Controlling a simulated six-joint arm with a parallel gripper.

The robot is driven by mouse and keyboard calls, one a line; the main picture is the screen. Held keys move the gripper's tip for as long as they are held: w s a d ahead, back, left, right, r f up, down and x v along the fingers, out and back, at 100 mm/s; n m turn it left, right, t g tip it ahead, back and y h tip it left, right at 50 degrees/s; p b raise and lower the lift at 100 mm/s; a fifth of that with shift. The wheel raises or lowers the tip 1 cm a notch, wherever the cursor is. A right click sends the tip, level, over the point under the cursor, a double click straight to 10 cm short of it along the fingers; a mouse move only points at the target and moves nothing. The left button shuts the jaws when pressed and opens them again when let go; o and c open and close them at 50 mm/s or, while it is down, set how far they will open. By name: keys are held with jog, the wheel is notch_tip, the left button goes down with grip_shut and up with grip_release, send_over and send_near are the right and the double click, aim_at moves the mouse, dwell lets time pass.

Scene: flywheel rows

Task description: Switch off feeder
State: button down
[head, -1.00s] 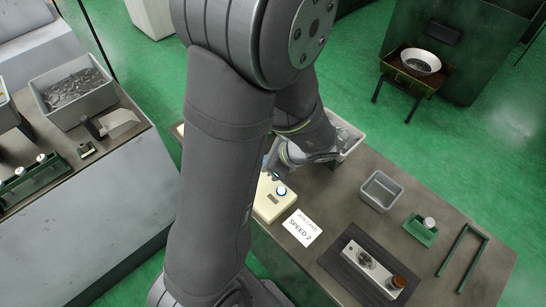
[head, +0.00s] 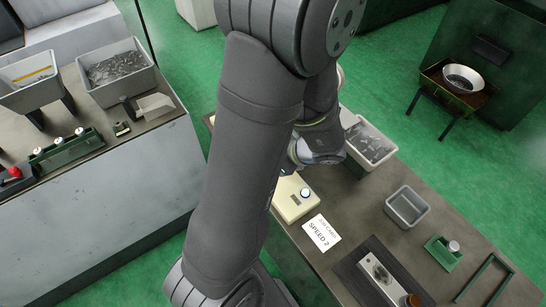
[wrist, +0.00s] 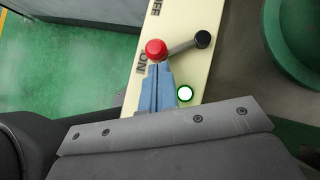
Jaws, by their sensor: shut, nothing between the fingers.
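The feeder switch is a cream box (wrist: 178,70) with ON and OFF printed on it, seen in the wrist view. Its lever has a red knob (wrist: 156,48) and a dark pivot (wrist: 202,40). The knob is at the ON side, close to that label. A white light with a green ring (wrist: 185,93) shows on the box. My gripper (wrist: 158,66) has blue fingers, shut and empty, with tips right beside the red knob; I cannot tell whether they touch. In the head view the cream box (head: 293,205) is partly behind my arm, which hides lever and fingers.
Another bench with bins (head: 118,76) stands left.

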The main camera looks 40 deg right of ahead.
jog(key=shift+w+a+m+h, duration=0.15)
jog(key=shift+a+m+h, duration=0.15)
jog(key=shift+m+h, duration=0.15)
jog(key=a+m+h, duration=0.1)
jog(key=w+a+m+h, duration=0.1)
jog(key=m, duration=0.1)
jog(key=shift+w+t, duration=0.2)
jog(key=shift+t, duration=0.2)
jog(key=shift+w+a, duration=0.45)
jog(key=shift+w, duration=0.35)
jog(key=shift+w+a, duration=0.4)
jog(key=shift+w, duration=0.35)
jog(key=shift+w+a, duration=0.15)
jog(key=shift+w, duration=1.4)
